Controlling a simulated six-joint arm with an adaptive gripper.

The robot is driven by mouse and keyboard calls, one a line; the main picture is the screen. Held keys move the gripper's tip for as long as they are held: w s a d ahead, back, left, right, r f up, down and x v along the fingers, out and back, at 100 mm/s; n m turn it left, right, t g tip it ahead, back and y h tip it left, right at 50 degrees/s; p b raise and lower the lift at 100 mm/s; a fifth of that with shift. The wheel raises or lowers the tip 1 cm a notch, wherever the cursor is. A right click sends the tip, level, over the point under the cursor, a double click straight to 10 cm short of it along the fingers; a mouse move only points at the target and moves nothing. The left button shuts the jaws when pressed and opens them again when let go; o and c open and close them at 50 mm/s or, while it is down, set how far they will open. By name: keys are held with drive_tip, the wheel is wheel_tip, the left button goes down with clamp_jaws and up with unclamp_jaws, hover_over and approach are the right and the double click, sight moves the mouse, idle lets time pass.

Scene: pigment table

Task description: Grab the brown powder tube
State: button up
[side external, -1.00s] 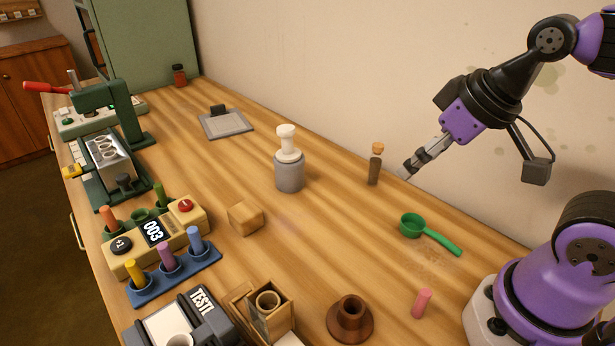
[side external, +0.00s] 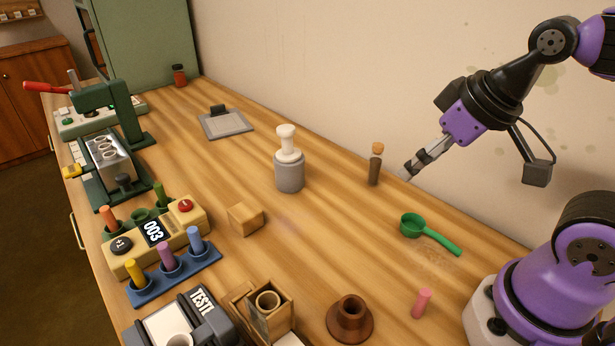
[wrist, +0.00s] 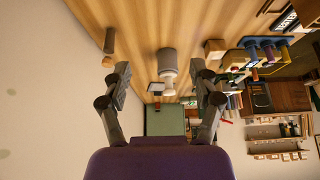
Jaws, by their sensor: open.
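The brown powder tube (side external: 375,168) stands upright on the table near the wall, with a cork-coloured stopper on top. My gripper (side external: 408,172) is just to the right of it in the side view, apart from it and tilted downward. In the wrist view the tube (wrist: 109,40) shows at the upper left, outside the left finger. My gripper (wrist: 160,85) is open there, with nothing between its fingers.
A grey jar with a white-knobbed stopper (side external: 289,172) stands left of the tube. A green scoop (side external: 412,226) lies in front, with a pink stick (side external: 422,303) nearer. The wall (side external: 330,80) is close behind the tube. The table between jar and scoop is clear.

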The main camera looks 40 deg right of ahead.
idle(0.3)
drive_tip(key=m+g+h, duration=0.1)
drive_tip(key=m, duration=0.2)
approach(380, 146)
drive_tip(key=f, duration=0.1)
drive_tip(key=x, duration=0.4)
drive_tip(key=shift+w, duration=0.1)
drive_tip(key=x, duration=0.6)
drive_tip(key=shift+w+d+f, duration=0.1)
clamp_jaws()
